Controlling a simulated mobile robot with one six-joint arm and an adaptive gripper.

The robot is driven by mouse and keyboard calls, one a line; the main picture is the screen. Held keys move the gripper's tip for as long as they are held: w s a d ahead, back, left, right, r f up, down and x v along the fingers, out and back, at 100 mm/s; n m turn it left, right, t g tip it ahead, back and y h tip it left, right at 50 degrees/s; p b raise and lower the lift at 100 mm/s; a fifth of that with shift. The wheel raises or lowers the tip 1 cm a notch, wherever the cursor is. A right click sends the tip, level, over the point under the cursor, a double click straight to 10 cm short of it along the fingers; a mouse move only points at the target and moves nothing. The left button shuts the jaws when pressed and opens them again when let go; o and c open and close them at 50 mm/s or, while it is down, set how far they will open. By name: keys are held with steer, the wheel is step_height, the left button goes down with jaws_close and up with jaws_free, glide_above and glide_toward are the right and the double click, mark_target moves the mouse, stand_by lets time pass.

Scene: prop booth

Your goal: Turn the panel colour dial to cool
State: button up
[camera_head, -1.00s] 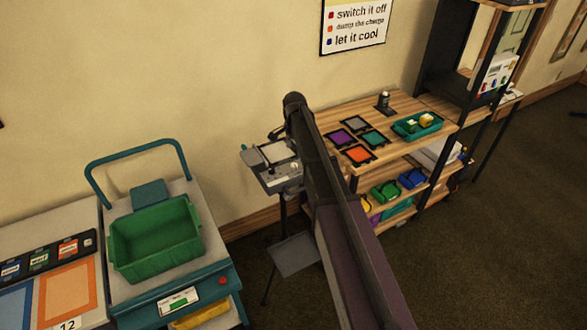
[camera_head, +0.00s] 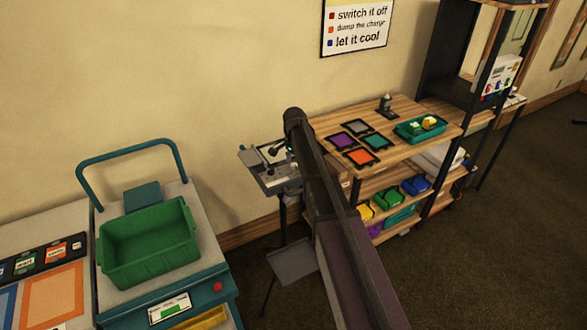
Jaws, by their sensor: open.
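The grey light panel unit (camera_head: 270,182) stands on a dark stand by the wall, left of the wooden shelf. Small knobs or controls show on its face, but they are too small for me to tell which is the colour dial or where it points. My gripper (camera_head: 273,151) is a small dark shape over the back of the panel unit, at the end of my arm. It is open, with nothing visible in it. I cannot tell whether it touches the panel. My arm hides the unit's right side.
A wooden shelf (camera_head: 402,157) with coloured squares, a teal tray (camera_head: 399,133) and bins stands right of my arm. A teal cart with a green crate (camera_head: 150,250) is at left. A sign (camera_head: 355,28) hangs on the wall. Carpet is clear at right.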

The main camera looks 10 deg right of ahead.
steer(key=shift+f, duration=0.3)
